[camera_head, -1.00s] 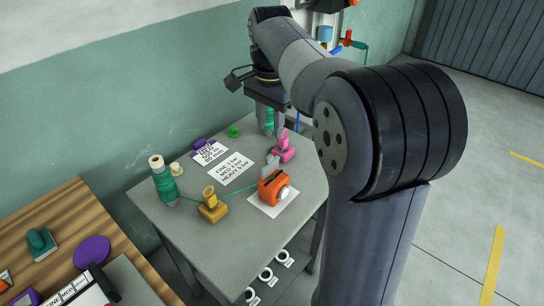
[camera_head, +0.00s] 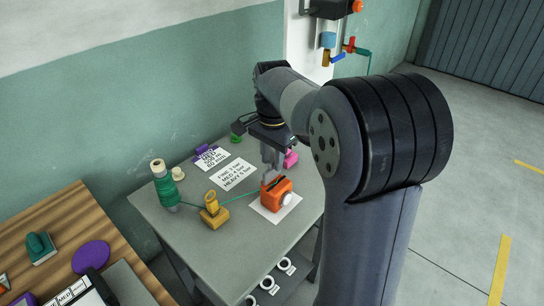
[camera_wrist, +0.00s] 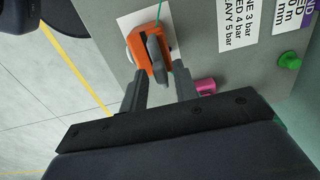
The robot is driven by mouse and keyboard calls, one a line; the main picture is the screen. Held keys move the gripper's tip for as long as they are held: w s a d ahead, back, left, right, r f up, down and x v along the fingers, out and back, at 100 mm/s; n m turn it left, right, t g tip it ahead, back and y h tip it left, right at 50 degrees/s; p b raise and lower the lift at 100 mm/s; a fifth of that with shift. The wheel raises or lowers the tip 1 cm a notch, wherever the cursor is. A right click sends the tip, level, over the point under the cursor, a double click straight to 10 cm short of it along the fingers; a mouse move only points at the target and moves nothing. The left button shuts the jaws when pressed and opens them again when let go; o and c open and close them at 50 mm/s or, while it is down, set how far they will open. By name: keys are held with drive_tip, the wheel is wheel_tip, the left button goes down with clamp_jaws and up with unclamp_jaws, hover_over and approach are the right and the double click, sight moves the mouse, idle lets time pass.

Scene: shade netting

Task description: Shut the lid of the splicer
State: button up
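The splicer (camera_head: 277,196) is an orange box with a white round knob on its right side, on a white sheet on the grey table. Its grey lid stands raised from the body; in the wrist view the lid (camera_wrist: 155,52) shows as a narrow grey shape above the orange body (camera_wrist: 141,45). My gripper (camera_head: 270,166) is just above and behind the splicer, pointing down. In the wrist view its two fingers (camera_wrist: 159,84) are apart, one on each side of the lid's near end, with nothing clamped. Contact with the lid cannot be told.
A green line runs from a green spool (camera_head: 164,187) past a yellow stand (camera_head: 213,213) to the splicer. A pink object (camera_head: 291,159) is behind the splicer. Printed cards (camera_head: 233,174) lie at the back left. A wooden bench (camera_head: 70,205) stands left.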

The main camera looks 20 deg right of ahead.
clamp_jaws()
